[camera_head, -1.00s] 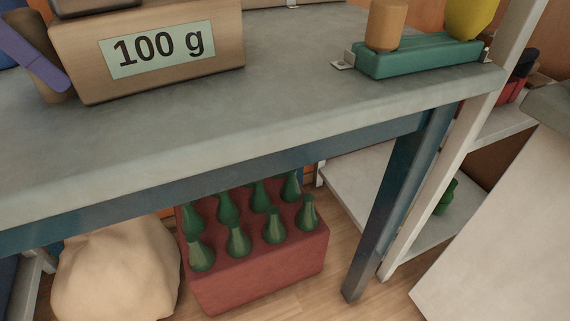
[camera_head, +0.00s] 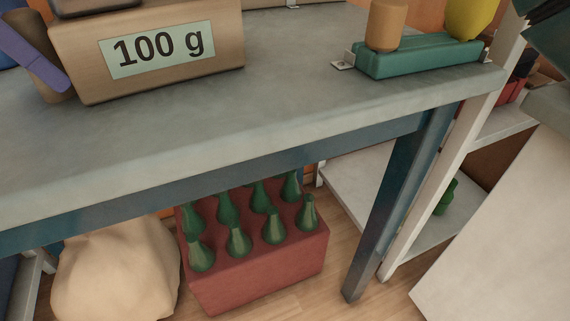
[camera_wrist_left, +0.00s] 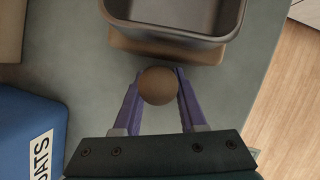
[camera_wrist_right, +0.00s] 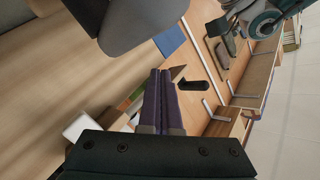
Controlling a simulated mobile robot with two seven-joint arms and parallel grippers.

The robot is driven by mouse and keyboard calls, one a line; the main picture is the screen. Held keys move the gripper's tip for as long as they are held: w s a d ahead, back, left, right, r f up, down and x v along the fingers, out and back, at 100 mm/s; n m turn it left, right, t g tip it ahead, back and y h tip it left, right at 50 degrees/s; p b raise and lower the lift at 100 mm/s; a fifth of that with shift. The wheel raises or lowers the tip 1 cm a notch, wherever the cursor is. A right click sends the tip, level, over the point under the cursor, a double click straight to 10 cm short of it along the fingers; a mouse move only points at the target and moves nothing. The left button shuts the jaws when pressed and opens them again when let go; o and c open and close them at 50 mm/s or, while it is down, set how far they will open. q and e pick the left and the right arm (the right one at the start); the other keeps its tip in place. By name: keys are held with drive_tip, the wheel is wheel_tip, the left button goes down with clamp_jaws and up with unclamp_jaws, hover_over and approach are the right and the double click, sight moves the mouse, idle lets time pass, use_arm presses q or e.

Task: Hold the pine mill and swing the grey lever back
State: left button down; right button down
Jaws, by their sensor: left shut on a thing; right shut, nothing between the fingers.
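The pine mill (camera_wrist_left: 158,87) shows as a round brown top in the left wrist view, between the purple fingers of my left gripper (camera_wrist_left: 158,76). In the head view part of the mill (camera_head: 36,33) shows at the left edge of the worktop, with one purple finger across it. My left gripper is shut on it, and the mill's base is partly hidden. My right gripper (camera_wrist_right: 161,72) is shut with its fingers together and empty, seen in its wrist view. I cannot make out a grey lever with certainty in any view.
A wooden scale (camera_head: 78,60) marked 100 g stands beside the mill. A green base (camera_head: 420,58) carries an orange cylinder (camera_head: 386,25) and a yellow piece (camera_head: 470,16). Under the worktop (camera_head: 290,75) are a red bottle crate (camera_head: 265,275) and a sack (camera_head: 115,270). The worktop's middle is clear.

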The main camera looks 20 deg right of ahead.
drive_tip(key=s+d+r+m+t+h, duration=0.1)
drive_tip(key=s+d+m+t+h, duration=0.2)
drive_tip(key=s+d+m+t, duration=0.7)
drive_tip(key=s+a+f+n+g+y, duration=0.1)
drive_tip(key=s+a+f+n+g, duration=0.1)
drive_tip(key=s+a+f+g, duration=0.45)
drive_tip(key=s+a+f+n+g+y, duration=0.15)
drive_tip(key=a+f+g, duration=0.25)
drive_tip(key=f, duration=0.6)
drive_tip(key=s+d+f+n+g+h, duration=0.2)
drive_tip(key=s+d+f+h, duration=0.1)
drive_tip(key=f, duration=0.3)
drive_tip(key=s+d+f+n+g+h, duration=0.3)
drive_tip(key=s+f+h, duration=0.2)
drive_tip(key=f, duration=0.1)
drive_tip(key=shift+s+f+n, duration=0.35)
drive_tip(key=shift+g, duration=0.25)
